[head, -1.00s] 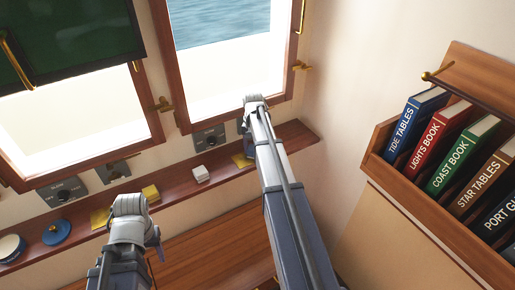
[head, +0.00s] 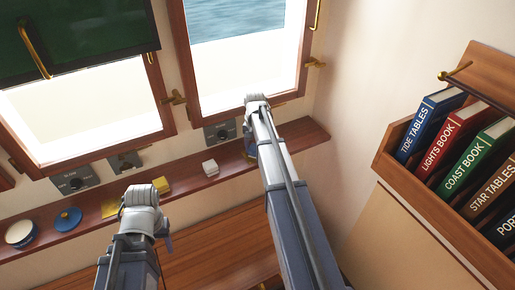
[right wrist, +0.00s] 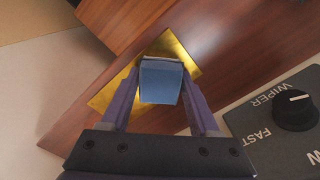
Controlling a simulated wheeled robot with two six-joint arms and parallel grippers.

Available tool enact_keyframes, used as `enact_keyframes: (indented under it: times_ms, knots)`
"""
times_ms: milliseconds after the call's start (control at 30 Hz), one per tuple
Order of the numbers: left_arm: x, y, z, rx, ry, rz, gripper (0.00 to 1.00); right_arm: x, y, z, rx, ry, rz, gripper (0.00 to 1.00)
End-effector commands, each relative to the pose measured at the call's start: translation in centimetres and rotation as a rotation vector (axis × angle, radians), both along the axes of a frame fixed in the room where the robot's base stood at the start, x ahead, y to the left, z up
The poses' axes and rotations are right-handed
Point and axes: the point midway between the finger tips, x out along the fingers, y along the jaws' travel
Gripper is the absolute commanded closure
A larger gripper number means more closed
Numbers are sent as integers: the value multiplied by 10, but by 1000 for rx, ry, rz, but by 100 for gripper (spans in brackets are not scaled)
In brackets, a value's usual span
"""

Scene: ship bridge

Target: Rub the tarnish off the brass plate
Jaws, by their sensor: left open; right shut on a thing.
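In the right wrist view a shiny gold brass plate (right wrist: 186,46) lies flat on the wooden ledge. My right gripper (right wrist: 160,95) is shut on a blue block (right wrist: 160,84), which is over the plate and hides its middle. I cannot tell if the block touches the plate. The visible plate looks bright; I cannot make out tarnish. In the head view my right arm mostly covers this spot on the ledge. My left gripper (head: 165,238) is open, low in front of the ledge, with its fingers partly hidden behind the wrist.
Along the ledge (head: 190,178) are a white block (head: 210,167), a yellow block (head: 161,186), a flat yellow piece (head: 110,207), a blue lid (head: 68,219) and a round tin (head: 20,233). A wiper control box (right wrist: 285,120) is close beside the plate. A bookshelf (head: 388,160) is at right.

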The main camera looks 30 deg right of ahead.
Motion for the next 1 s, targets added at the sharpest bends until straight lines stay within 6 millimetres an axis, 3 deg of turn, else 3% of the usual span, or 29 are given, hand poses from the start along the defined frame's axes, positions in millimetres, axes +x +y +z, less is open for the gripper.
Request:
enact_keyframes:
  times_ms: [400,767,1000]
  knots:
    - [0,0,1,0,0,0,45,1,33,1,4,0,4,83]
    - [0,0,-1,0,0,0,45,0,30,-1,2,1,1,83]
    - [0,0,0,0,0,0,45,0,13,0,0,0,-1,83]
